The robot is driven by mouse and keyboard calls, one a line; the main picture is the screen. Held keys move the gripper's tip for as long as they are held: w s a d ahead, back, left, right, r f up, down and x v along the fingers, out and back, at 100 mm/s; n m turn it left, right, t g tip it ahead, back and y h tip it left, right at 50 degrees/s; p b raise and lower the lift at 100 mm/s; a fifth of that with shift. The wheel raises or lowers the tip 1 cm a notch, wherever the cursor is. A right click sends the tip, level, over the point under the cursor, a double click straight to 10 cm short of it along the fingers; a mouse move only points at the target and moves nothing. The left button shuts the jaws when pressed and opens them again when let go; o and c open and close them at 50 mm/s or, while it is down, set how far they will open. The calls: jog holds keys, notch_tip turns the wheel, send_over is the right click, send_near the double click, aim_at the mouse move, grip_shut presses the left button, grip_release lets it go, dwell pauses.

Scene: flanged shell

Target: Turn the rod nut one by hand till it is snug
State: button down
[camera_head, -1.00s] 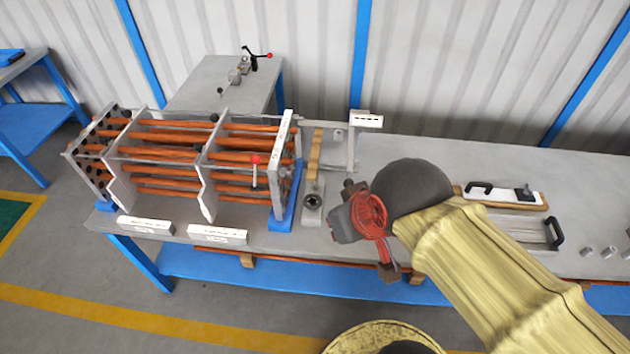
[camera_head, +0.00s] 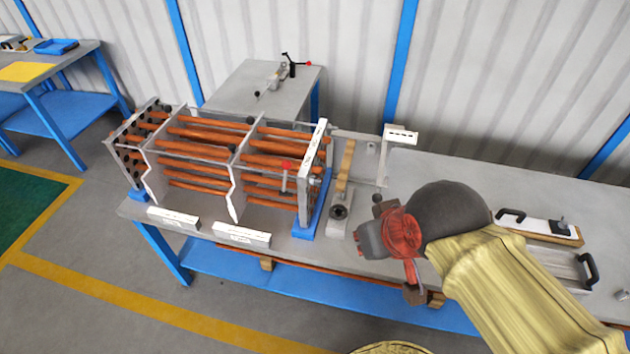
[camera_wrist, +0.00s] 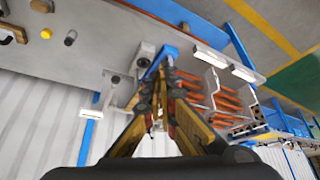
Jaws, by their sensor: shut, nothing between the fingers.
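The tube bundle with copper-coloured rods (camera_head: 190,155) lies on the long bench, between a drilled plate at its left and a pale end plate (camera_head: 312,165) in a blue stand (camera_head: 312,222) at its right. Small metal nut-like parts (camera_head: 317,182) show at the right face of the end plate; I cannot tell which is rod nut one. My gripper (camera_wrist: 163,70) shows in the wrist view with its yellow-and-dark fingers shut, nothing seen between them. The blue stand and the bundle (camera_wrist: 215,100) lie beyond the fingertips.
A grey block with a round socket (camera_head: 339,212) stands right of the blue stand. White label blocks (camera_head: 242,235) lie at the bench's front edge. A board with black handles (camera_head: 540,226) lies at the right. A smaller table (camera_head: 245,88) with a clamp stands behind.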

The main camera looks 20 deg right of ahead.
aim_at(313, 180)
jog(key=c, duration=2.6)
grip_release()
